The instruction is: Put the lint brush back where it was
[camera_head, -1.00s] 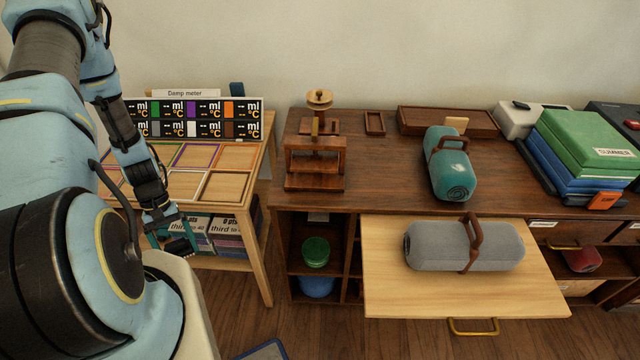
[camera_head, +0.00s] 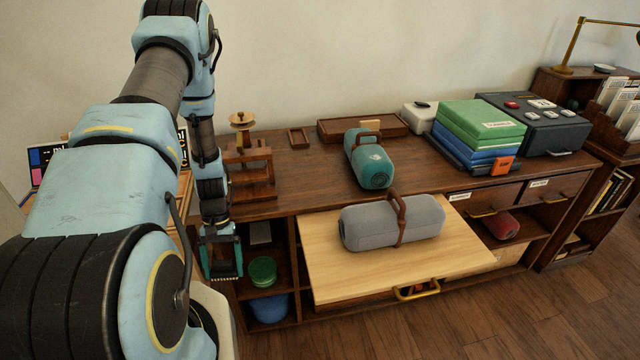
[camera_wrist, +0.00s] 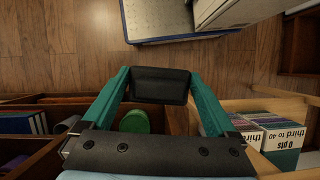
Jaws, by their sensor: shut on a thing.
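My gripper (camera_head: 222,264) hangs fingers down in the head view, in front of the left end of the wooden desk. In the wrist view its two teal fingers are closed on a dark block-shaped thing (camera_wrist: 160,85), which looks like the lint brush. Only its dark face shows there; in the head view it is mostly hidden between the fingers. It is held in the air, touching no surface that I can see.
The desk (camera_head: 420,180) carries a wooden press (camera_head: 250,178), a small open tray (camera_head: 299,138), a teal bag (camera_head: 369,160) and stacked boxes (camera_head: 478,135). A grey bag (camera_head: 391,222) lies on the pulled-out board (camera_head: 330,275). A green round container (camera_head: 262,270) stands in the left cubby.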

